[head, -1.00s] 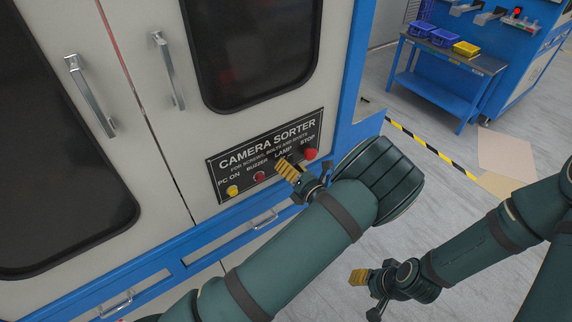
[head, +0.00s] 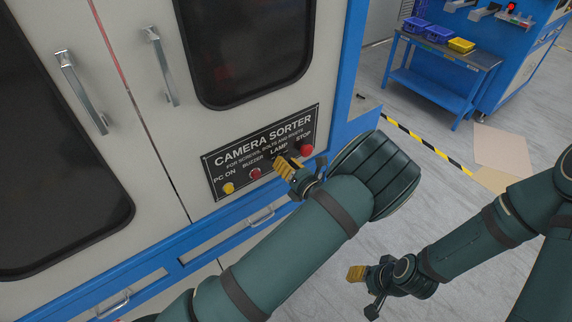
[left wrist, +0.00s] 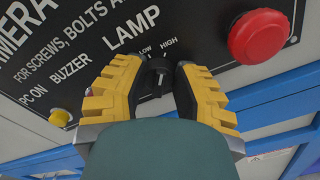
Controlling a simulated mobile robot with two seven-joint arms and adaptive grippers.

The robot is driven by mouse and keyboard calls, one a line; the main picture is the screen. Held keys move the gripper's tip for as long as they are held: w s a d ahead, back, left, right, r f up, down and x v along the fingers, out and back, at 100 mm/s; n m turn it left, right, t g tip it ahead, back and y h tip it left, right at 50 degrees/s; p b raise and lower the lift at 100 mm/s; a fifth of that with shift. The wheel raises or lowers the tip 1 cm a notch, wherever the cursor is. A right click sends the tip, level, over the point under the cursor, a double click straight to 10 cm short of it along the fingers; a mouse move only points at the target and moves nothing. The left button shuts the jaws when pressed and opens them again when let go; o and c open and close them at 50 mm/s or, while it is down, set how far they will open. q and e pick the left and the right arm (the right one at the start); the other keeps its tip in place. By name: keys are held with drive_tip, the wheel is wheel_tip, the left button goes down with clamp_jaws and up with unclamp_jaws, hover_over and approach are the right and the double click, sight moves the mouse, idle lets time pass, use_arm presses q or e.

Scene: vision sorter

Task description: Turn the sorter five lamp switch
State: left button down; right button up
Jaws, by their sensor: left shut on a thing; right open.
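The black lamp switch (left wrist: 158,72) sits under the LAMP label on the sorter's control panel (head: 262,152), with LOW and HIGH marks above it. My left gripper (left wrist: 160,78) has its yellow fingers on both sides of the switch and is shut on it. In the head view my left gripper (head: 287,166) covers the switch. The right gripper (head: 366,274) is open and empty, low over the floor at the right, away from the panel.
On the panel are a red stop button (left wrist: 258,36) right of the switch, a red buzzer button (head: 255,174) and a yellow PC ON button (head: 229,188). Cabinet door handles (head: 160,66) stick out above left. A blue workbench (head: 440,75) stands at the back right.

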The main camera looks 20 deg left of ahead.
use_arm(q)
drive_tip(key=n+b, duration=0.2)
drive_tip(key=n, duration=0.2)
drive_tip(key=shift+a, duration=0.1)
drive_tip(key=n+b, duration=0.2)
drive_tip(key=n, duration=0.3)
drive_tip(key=shift+s+a+b, duration=0.1)
drive_tip(key=shift+s+b, duration=0.05)
drive_tip(key=shift+b, duration=0.25)
drive_tip(key=n+b, duration=0.3)
drive_tip(key=n, duration=0.1)
drive_tip(key=shift+f, duration=0.1)
drive_tip(key=shift+s+a+n+b, duration=0.1)
drive_tip(key=shift+n+b, duration=1.5)
drive_tip(key=shift+n, duration=0.2)
drive_tip(key=c, duration=0.7)
unclamp_jaws()
